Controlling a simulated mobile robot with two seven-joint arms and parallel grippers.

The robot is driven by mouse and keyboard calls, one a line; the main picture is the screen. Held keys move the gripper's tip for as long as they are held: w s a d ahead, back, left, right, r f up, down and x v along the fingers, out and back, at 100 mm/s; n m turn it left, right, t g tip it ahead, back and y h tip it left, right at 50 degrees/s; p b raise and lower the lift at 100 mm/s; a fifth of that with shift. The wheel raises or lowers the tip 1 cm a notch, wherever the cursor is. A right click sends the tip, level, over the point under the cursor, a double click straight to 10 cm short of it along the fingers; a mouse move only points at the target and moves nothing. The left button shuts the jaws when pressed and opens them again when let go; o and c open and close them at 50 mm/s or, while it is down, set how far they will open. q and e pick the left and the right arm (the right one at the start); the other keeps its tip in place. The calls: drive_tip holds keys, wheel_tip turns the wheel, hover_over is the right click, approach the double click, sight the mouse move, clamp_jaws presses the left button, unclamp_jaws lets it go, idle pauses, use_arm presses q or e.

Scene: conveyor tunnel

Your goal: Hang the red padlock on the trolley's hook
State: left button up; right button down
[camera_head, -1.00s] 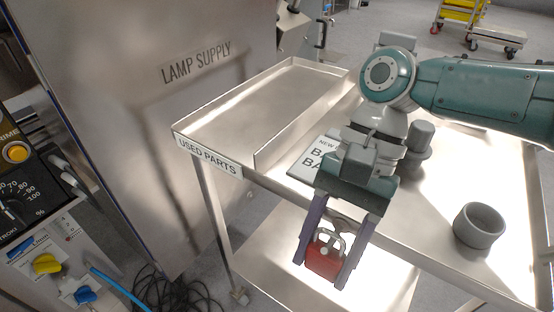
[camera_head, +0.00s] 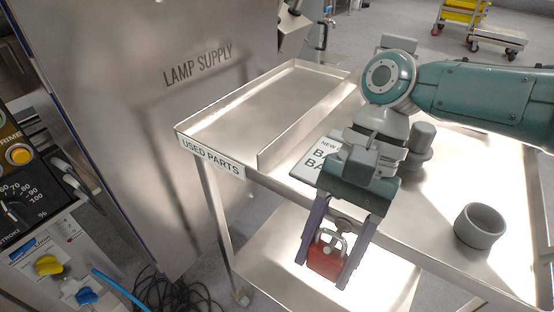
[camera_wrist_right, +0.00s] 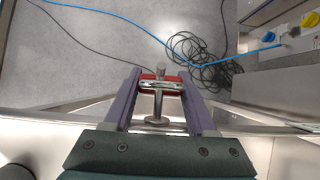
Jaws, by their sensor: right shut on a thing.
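The red padlock (camera_head: 325,264) is held between the two purple fingers of my right gripper (camera_head: 322,275), in front of the trolley's near edge. Its silver shackle points up towards the palm. In the right wrist view the padlock (camera_wrist_right: 148,77) shows as a red strip between the fingertips of the gripper (camera_wrist_right: 159,78). A metal peg with a rounded end, which looks like the trolley's hook (camera_wrist_right: 158,103), lies between the fingers and reaches across the shackle. I cannot tell whether the shackle is around it. My left gripper is not in view.
The steel trolley (camera_head: 400,222) has a raised tray (camera_head: 255,105) labelled USED PARTS. A grey cup (camera_head: 480,226) stands on its right side, and a printed sign (camera_head: 318,160) lies behind my gripper. A lamp supply cabinet (camera_head: 165,130) stands at left. Black cables (camera_head: 175,290) lie on the floor.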

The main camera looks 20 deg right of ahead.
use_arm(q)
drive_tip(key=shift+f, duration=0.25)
use_arm(e)
drive_tip(key=shift+d+f+h, duration=0.3)
drive_tip(key=shift+d+f, duration=0.55)
drive_tip(key=shift+d, duration=0.2)
drive_tip(key=shift+c, duration=1.8)
unclamp_jaws()
drive_tip(key=shift+o, duration=0.8)
drive_tip(key=shift+w+r, duration=0.15)
drive_tip(key=shift+r, duration=0.1)
drive_tip(key=shift+o, duration=0.4)
drive_tip(key=p+v, duration=0.1)
drive_tip(key=v, duration=0.2)
drive_tip(key=a+p+v, duration=0.1)
drive_tip(key=v, duration=0.6)
drive_tip(key=shift+a+r+p, duration=0.2)
drive_tip(key=shift+r+p, duration=0.1)
drive_tip(key=shift+p, duration=0.1)
drive_tip(key=shift+d+r, duration=0.15)
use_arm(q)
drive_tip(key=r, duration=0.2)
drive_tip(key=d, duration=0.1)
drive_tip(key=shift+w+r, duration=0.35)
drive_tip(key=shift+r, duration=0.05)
use_arm(e)
drive_tip(key=shift+a, duration=0.2)
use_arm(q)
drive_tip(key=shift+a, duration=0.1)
